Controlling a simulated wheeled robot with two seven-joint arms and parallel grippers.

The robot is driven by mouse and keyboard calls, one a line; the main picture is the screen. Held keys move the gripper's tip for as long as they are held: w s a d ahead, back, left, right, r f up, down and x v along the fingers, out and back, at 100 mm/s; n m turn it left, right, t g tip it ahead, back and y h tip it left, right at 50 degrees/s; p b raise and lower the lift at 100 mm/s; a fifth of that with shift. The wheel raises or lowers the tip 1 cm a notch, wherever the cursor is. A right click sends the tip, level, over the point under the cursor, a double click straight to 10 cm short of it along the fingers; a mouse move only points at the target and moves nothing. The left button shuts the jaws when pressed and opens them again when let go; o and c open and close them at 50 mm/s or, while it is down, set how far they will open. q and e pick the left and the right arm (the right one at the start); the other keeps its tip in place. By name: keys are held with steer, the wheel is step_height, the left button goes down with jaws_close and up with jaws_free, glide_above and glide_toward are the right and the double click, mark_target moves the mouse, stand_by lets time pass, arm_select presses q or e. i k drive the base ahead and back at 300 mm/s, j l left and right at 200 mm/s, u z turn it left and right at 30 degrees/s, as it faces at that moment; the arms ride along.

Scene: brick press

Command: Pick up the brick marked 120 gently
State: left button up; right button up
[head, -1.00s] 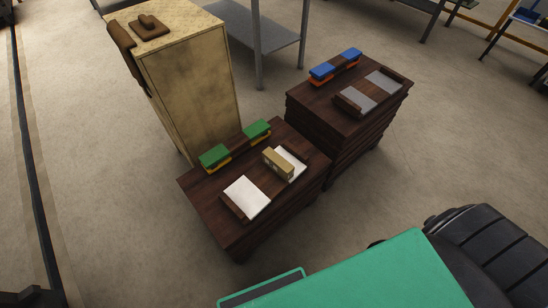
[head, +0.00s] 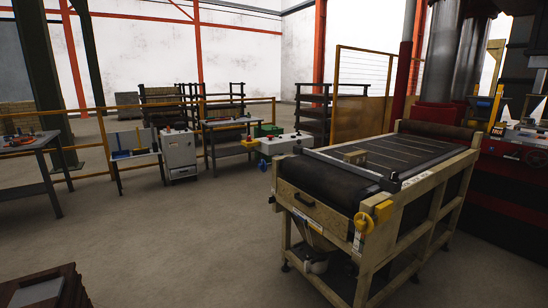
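A small tan block that looks like a brick (head: 354,156) sits on the dark top of the cream-framed conveyor table (head: 319,217), near its left side. It is too small for me to read any marking, so I cannot tell whether it is the brick marked 120. Neither of my grippers shows in the head view.
A dark wooden stand (head: 72,286) with a pale pad (head: 37,291) is cut off at the lower left. Workbenches (head: 43,163) and a grey cabinet (head: 179,154) line a yellow rail at the back. Red machinery (head: 510,178) stands right. The floor between is open.

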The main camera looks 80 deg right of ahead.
mark_target(357, 159)
steer(key=z, duration=3.45)
